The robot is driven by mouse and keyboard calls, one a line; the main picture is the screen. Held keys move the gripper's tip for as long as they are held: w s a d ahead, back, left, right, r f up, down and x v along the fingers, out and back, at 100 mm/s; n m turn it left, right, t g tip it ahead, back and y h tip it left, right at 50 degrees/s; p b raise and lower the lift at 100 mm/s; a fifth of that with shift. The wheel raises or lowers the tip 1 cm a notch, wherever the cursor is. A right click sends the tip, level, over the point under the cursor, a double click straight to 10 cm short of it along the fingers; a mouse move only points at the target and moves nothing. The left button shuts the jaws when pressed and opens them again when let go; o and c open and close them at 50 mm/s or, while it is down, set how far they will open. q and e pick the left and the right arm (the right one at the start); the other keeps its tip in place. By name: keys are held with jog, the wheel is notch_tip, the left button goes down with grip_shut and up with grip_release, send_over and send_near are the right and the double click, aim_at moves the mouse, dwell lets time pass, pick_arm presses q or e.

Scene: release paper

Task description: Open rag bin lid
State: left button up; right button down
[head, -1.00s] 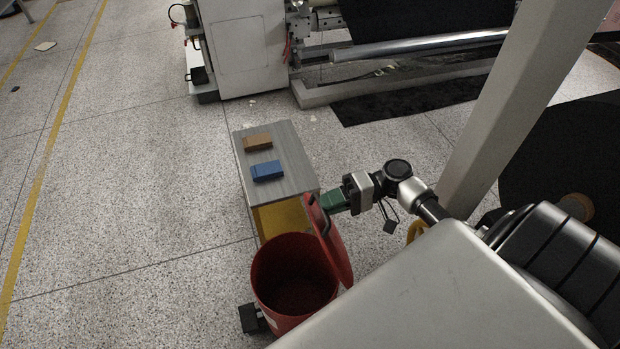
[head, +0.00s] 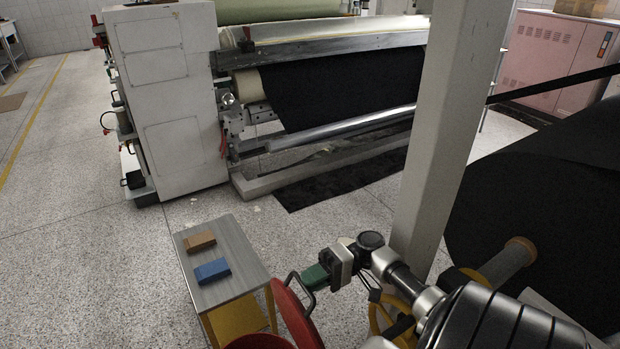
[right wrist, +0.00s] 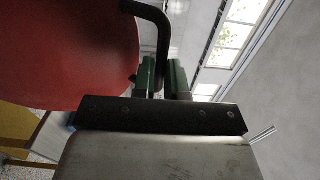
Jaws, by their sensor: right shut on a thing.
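The red rag bin (head: 258,342) shows only by its rim at the bottom edge of the head view. Its red lid (head: 297,318) stands steeply tilted up at the bin's right side, clear of the opening. The lid also fills the upper left of the right wrist view (right wrist: 65,50). My right gripper (head: 312,277), with green fingers, is shut on the lid's dark handle (right wrist: 161,35). In the right wrist view, the fingers (right wrist: 163,76) are on both sides of the handle's end. My left gripper is not in view.
A small grey-topped table (head: 236,262) with a brown block (head: 200,241) and a blue block (head: 212,271) stands beside the bin. A pale post (head: 440,130) rises right behind my right arm. A large black roll (head: 545,200) is at the right. Floor at left is clear.

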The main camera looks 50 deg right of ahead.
jog(key=c, duration=1.2)
grip_release()
jog(key=shift+f, duration=0.35)
jog(key=shift+o, duration=0.2)
jog(key=shift+r, duration=0.1)
jog(key=shift+r, duration=0.1)
